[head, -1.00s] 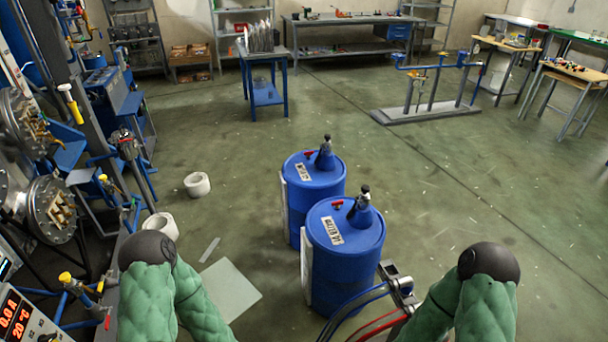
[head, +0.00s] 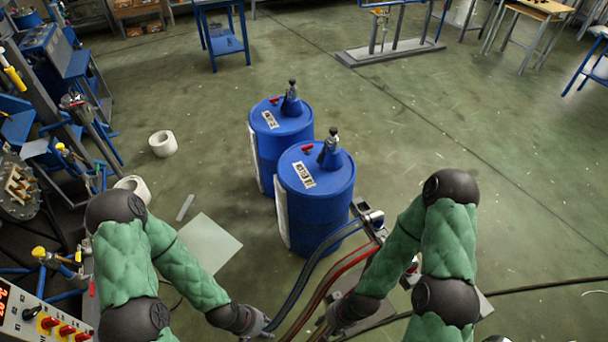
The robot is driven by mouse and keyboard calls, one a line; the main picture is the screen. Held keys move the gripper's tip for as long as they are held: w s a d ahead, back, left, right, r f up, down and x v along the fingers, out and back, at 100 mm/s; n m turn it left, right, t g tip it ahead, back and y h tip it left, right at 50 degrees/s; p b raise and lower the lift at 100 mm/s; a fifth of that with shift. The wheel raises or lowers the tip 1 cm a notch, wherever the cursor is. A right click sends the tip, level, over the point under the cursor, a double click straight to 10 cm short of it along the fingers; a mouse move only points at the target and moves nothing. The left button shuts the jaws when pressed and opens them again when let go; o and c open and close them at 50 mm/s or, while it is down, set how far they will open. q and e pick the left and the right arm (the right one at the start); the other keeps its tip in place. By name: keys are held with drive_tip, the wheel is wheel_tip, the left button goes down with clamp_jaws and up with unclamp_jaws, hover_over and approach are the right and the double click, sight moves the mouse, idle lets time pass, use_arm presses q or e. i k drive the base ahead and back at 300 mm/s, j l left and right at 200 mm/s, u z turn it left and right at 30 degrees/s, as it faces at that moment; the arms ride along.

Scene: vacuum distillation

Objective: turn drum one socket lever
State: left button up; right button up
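Two blue drums stand on the floor ahead, one nearer (head: 325,225) and one farther (head: 282,140). Each has a white label, a blue cone-shaped fitting with a dark top, and a small red lever on its lid. The red levers show on the nearer drum (head: 308,150) and the farther drum (head: 274,100). I cannot tell from the labels which is drum one. My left gripper (head: 265,326) is low at the bottom edge, short of the drums. My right gripper (head: 328,328) is beside it, also apart from the drums. Their fingers are too small and partly cut off to read.
Dark and red hoses (head: 322,290) run from a metal coupling (head: 370,217) close by the nearer drum to the bottom edge. White rings (head: 163,144) and a pale sheet (head: 210,247) lie on the left floor. Equipment crowds the left.

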sight(318, 161)
drive_tip(key=i+l+u, duration=0.15)
drive_tip(key=u, duration=0.25)
drive_tip(key=i+l+u, duration=0.1)
drive_tip(key=l+u, duration=0.2)
drive_tip(key=u, duration=0.15)
drive_tip(key=l+u, duration=0.25)
drive_tip(key=u, duration=0.15)
drive_tip(key=i+l, duration=0.05)
